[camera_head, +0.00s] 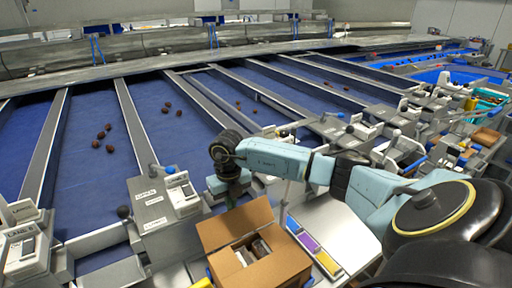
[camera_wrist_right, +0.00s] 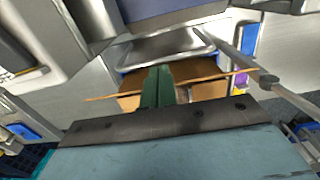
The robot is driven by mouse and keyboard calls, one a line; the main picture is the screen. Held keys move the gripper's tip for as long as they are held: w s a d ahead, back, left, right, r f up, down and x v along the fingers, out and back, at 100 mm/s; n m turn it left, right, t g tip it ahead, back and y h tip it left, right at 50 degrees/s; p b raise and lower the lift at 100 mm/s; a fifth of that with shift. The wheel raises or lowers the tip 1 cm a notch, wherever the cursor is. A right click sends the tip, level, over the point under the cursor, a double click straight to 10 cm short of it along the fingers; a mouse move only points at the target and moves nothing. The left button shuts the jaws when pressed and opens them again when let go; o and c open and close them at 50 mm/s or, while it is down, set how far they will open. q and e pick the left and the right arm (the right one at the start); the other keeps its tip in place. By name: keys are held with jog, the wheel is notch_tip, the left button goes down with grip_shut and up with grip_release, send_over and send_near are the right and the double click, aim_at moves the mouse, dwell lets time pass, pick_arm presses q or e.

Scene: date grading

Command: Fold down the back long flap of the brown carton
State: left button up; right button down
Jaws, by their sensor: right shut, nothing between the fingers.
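The brown carton (camera_head: 275,272) stands on the work surface at the bottom middle of the head view, with dark and pale items inside it. Its back long flap (camera_head: 234,222) stands up, tilted; in the right wrist view it shows nearly edge-on as a thin brown line (camera_wrist_right: 110,97). My right gripper (camera_head: 231,203) points down just behind the flap's top edge. Its green fingers (camera_wrist_right: 158,72) are together and empty, and they overlap the flap line in the wrist view. I cannot tell whether they touch it. My left gripper is not in view.
A strip with purple and yellow panels (camera_head: 308,241) lies right of the carton on the pale table (camera_head: 345,232). A grey control box (camera_head: 155,205) stands to the left. Blue sorting lanes (camera_head: 85,175) with scattered dates fill the area behind, divided by metal rails.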

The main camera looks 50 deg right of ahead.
jog(key=shift+s+a+p, duration=0.3)
jog(key=shift+s+p, duration=0.15)
jog(key=shift+s, duration=0.4)
jog(key=shift+s+a+p, duration=0.25)
jog(key=shift+s+p, duration=0.15)
jog(key=shift+s, duration=0.45)
jog(key=shift+s+a+r+p, duration=0.1)
jog(key=shift+s+a+p, duration=0.25)
jog(key=shift+s, duration=0.45)
jog(key=shift+s+a+r+p, duration=0.15)
jog(key=shift+s+p, duration=0.35)
jog(key=shift+s, duration=0.3)
jog(key=shift+s+a+f+p, duration=0.1)
jog(key=shift+s+a+p, duration=0.25)
jog(key=shift+s, duration=0.45)
jog(key=shift+d, duration=0.1)
jog(key=s, duration=0.1)
jog(key=s+p, duration=0.1)
jog(key=shift+s+a, duration=0.35)
jog(key=shift+a, duration=0.05)
